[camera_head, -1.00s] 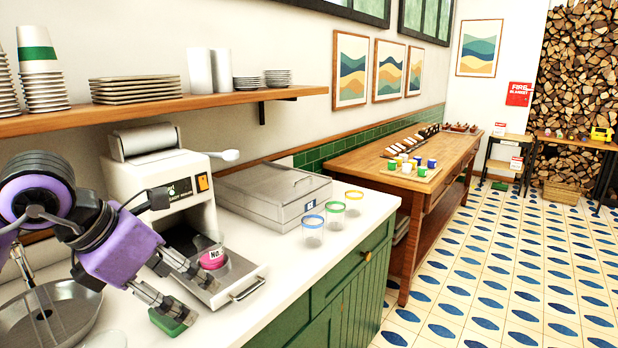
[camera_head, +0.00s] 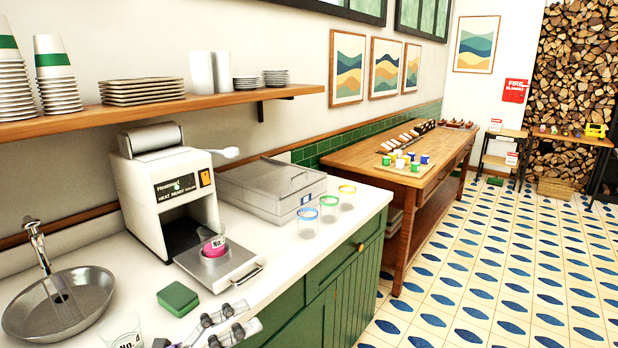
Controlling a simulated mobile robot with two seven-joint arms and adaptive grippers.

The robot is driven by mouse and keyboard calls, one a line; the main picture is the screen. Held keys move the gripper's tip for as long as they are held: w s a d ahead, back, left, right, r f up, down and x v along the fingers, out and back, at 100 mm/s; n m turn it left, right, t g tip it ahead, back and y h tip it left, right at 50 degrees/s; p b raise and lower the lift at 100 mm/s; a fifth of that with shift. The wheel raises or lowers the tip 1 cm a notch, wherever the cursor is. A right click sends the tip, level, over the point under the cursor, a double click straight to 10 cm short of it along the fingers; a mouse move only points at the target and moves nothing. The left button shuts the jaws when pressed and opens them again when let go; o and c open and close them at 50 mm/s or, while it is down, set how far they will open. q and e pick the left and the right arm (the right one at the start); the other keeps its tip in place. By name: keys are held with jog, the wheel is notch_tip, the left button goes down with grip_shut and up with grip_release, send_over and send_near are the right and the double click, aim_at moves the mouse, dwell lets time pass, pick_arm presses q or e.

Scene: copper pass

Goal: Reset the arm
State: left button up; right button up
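My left gripper (camera_head: 247,315) shows at the bottom edge of the head view, low in front of the counter. Its two fingers are apart with nothing seen between them. The rest of that arm is mostly out of the picture. My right gripper is not in view. The white counter machine (camera_head: 165,195) stands at the left with its tray (camera_head: 222,268) pulled out. A clear cup with a pink content (camera_head: 214,247) sits on that tray. A green sponge-like block (camera_head: 178,299) lies on the counter, clear of my gripper.
A round steel sink (camera_head: 60,303) with a tap is at the left. A glass marked "No." (camera_head: 122,330) stands near the bottom edge. Clear cups with coloured rims (camera_head: 308,222) stand by a steel box (camera_head: 270,190). The tiled floor (camera_head: 480,290) at the right is open.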

pick_arm(q)
jog(key=s+a+f+n+t+y, duration=0.2)
jog(key=a+f+n+y, duration=0.25)
jog(key=f+n, duration=0.25)
jog(key=s+a+f+n+t+y+p, duration=0.1)
jog(key=s+a+f+n+y, duration=0.2)
jog(key=f+n+y, duration=0.3)
jog(key=s+a+f+n+t+y, duration=0.2)
jog(key=a+f+n+y, duration=0.15)
jog(key=f+n, duration=0.4)
jog(key=s+f+n+g+y+p, duration=0.1)
jog(key=s+f+n+g, duration=0.5)
jog(key=s+f, duration=0.9)
jog(key=s+n+y, duration=0.1)
jog(key=s, duration=0.2)
jog(key=shift+d+g, duration=0.35)
jog(key=shift+g, duration=0.05)
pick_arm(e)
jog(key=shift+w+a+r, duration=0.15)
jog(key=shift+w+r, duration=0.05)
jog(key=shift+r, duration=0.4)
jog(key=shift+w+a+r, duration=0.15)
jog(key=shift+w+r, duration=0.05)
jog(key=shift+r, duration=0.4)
pick_arm(q)
jog(key=shift+f, duration=0.1)
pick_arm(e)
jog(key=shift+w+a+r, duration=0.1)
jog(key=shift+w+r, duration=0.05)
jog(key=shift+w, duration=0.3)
